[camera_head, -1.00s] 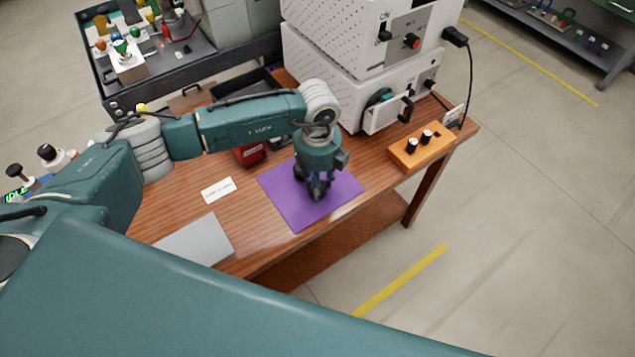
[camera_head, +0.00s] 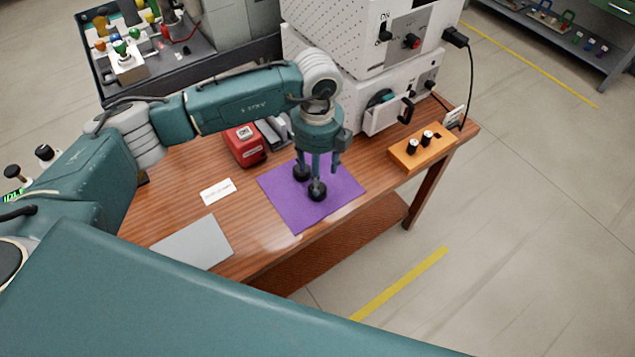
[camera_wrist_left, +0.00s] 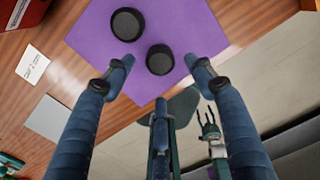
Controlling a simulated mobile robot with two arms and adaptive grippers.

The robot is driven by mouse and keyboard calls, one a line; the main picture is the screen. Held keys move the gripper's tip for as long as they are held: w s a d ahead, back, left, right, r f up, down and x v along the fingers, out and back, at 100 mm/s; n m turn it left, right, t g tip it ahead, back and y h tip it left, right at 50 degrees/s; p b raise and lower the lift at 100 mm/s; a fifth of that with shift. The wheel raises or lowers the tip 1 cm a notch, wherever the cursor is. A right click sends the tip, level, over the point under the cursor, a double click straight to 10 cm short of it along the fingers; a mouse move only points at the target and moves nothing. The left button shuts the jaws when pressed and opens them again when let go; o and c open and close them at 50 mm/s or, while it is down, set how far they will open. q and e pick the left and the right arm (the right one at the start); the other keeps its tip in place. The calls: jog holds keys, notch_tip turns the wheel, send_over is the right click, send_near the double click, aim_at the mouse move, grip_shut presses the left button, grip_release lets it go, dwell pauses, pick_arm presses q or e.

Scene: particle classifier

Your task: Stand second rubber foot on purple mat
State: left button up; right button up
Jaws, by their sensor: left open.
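Two black round rubber feet stand on the purple mat (camera_head: 277,185). One foot (camera_head: 318,193) is nearer the mat's front and the other foot (camera_head: 301,173) is farther back left. In the left wrist view they show as one foot (camera_wrist_left: 160,60) between the fingertips' lines and another foot (camera_wrist_left: 127,24) beyond, close together but apart. Both look upright with flat tops. My left gripper (camera_head: 319,171) is open and empty, pointing down just above the feet. A small forked part (camera_wrist_left: 209,125) low in the left wrist view may be my right gripper; its state is unclear.
A red box (camera_head: 245,147) is behind left. A white card (camera_head: 217,191) and a grey plate (camera_head: 193,243) lie left. The white machine (camera_head: 350,85) rises behind.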

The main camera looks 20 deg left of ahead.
pick_arm(q)
notch_tip(320, 180, up, 6)
jog(key=shift+f+b, duration=0.1)
jog(key=shift+b, duration=0.2)
dwell(0.4)
